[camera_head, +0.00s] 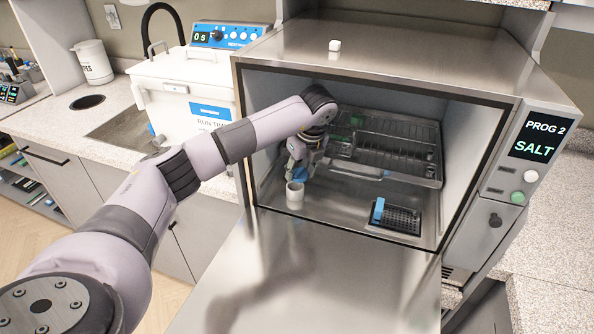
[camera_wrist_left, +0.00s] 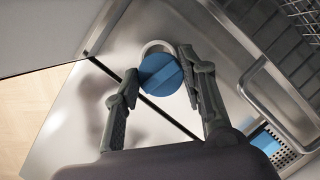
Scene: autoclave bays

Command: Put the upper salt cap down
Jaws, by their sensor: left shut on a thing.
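The salt cap (camera_wrist_left: 160,75) is a round blue disc with a raised bar across it. My left gripper (camera_wrist_left: 160,70) is shut on it, one finger on each side. In the head view the left gripper (camera_head: 305,160) reaches inside the open chamber, and part of the blue cap (camera_head: 300,173) shows below its fingers. A white cylindrical cup (camera_head: 295,196) stands on the chamber floor just below the cap. Its pale rim (camera_wrist_left: 157,48) shows partly behind the cap in the wrist view. I cannot tell whether the cap touches the cup. My right gripper is not in view.
The chamber's lowered door (camera_head: 320,280) is bare in front. A wire rack (camera_head: 400,155) fills the chamber's back. A dark grate with a blue piece (camera_head: 400,218) lies on the floor at right.

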